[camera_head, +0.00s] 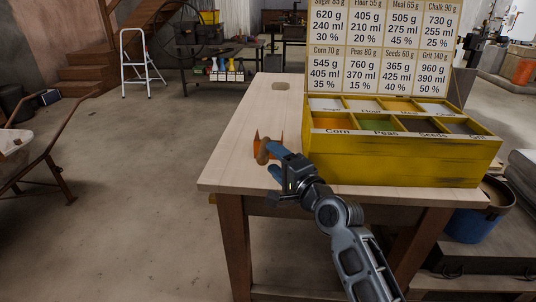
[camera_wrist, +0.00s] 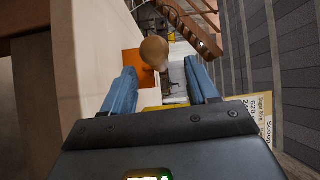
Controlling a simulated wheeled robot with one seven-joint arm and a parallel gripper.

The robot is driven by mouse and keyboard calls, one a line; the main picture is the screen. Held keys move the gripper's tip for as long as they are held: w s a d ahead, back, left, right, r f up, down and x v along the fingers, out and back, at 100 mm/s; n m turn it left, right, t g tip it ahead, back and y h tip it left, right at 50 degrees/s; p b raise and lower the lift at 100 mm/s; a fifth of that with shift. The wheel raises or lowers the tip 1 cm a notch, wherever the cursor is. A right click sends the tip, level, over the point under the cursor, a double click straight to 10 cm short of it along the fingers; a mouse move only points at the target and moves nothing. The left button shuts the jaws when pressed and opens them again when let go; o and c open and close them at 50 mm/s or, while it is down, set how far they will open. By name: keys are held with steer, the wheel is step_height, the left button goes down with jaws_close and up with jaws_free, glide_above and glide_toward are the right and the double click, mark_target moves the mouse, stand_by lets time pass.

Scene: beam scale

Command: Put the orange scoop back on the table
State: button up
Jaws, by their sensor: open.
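The orange scoop (camera_head: 265,158) is at the tabletop, left of the yellow bin box, and looks to rest on the wood (camera_head: 233,160). Its round brown handle end faces my gripper. My gripper (camera_head: 273,161) is open, low over the table at the scoop's right side. In the wrist view, the orange scoop (camera_wrist: 133,69) and its brown knob lie just ahead of the blue fingertips (camera_wrist: 160,68). The knob shows in the gap between the fingers, nearer the left one. Whether a finger touches it, I cannot tell.
The yellow box (camera_head: 400,165) with labelled compartments stands close to the right of my gripper, with a chart board (camera_head: 383,50) behind it. The tabletop left of and behind the scoop is clear. The table's front edge runs below my gripper.

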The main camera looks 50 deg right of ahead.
steer(key=v, duration=0.7)
steer(key=shift+s, duration=0.15)
steer(key=shift+a, duration=0.1)
steer(key=s+a+f+n+g, duration=0.2)
steer(key=s+a+f+n, duration=0.55)
steer(key=s+a, duration=0.45)
steer(key=s+a+r+n+y, duration=0.1)
steer(key=s+a+n+y, duration=0.1)
steer(key=s+n, duration=0.4)
steer(key=s+a+r+n+y, duration=0.2)
steer(key=s+a+n, duration=0.3)
steer(key=s, duration=0.8)
steer(key=shift+r+n+g, duration=0.3)
steer(key=shift+r+n, duration=0.05)
steer(key=shift+n, duration=0.5)
step_height(320, 180, up, 7)
steer(key=p, duration=0.7)
steer(key=shift+r, duration=0.2)
